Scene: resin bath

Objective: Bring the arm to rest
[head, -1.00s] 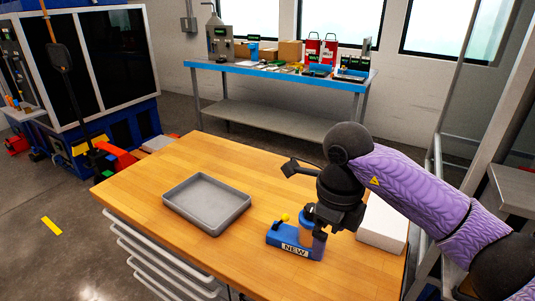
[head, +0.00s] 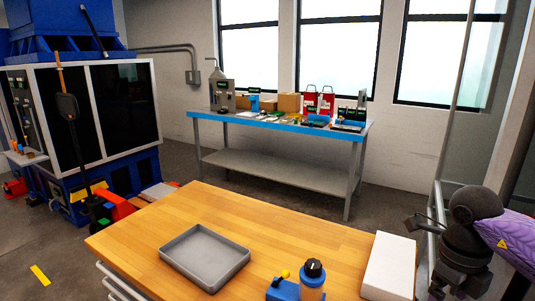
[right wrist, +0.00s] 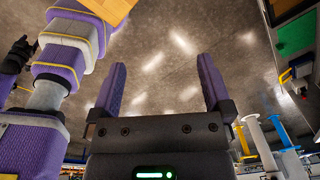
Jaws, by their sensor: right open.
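My right arm (head: 500,240) is at the right edge of the head view, beyond the right end of the wooden bench (head: 240,215). Its dark wrist hangs down clear of the bench top. In the right wrist view my right gripper (right wrist: 163,85) is open, its two purple fingers wide apart with nothing between them, over a grey floor. My left gripper is not in view.
A blue-edged table (head: 280,124) with goods stands behind. A metal frame stands at the right.

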